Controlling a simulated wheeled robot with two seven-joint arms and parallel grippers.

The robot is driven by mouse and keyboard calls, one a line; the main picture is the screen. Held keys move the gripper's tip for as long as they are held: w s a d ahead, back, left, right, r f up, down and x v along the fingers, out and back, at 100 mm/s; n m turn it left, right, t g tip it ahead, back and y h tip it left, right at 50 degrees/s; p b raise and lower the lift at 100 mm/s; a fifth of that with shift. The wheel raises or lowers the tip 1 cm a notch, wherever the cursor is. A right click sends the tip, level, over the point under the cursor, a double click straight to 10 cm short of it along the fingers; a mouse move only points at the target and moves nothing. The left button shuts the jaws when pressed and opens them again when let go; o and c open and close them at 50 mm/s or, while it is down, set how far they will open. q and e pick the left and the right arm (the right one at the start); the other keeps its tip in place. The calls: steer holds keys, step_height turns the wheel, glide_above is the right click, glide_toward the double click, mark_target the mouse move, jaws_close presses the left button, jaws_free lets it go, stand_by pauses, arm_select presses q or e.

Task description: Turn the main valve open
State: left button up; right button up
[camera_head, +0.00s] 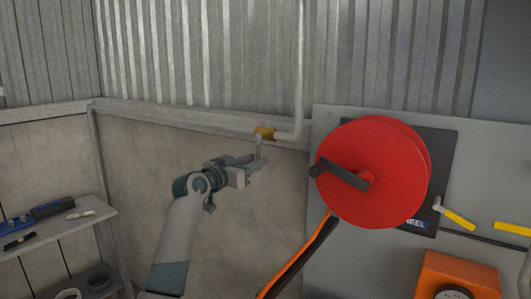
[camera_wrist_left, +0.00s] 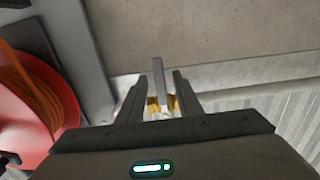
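The main valve (camera_head: 265,133) is a small brass body on a pale pipe against the wall in the head view. Its grey lever (camera_head: 258,148) hangs down from it. My left gripper (camera_head: 257,164) is at the lower part of the lever. In the left wrist view the lever (camera_wrist_left: 158,78) stands between the two fingers of my left gripper (camera_wrist_left: 157,88), with a gap showing on each side. The brass valve body (camera_wrist_left: 153,104) shows behind, partly hidden by the fingers. My right gripper is in neither view.
A red hose reel (camera_head: 395,165) with a black crank (camera_head: 340,175) is on a grey panel (camera_head: 330,125) to the right. An orange and black band (camera_head: 300,258) runs below it. A shelf (camera_head: 85,212) with small items stands at left. Yellow-handled levers (camera_head: 458,218) are at right.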

arm_select(q)
steer(key=p+x, duration=0.1)
steer(key=x, duration=0.5)
steer(key=shift+p, duration=0.4)
steer(key=shift+d, duration=0.1)
jaws_close()
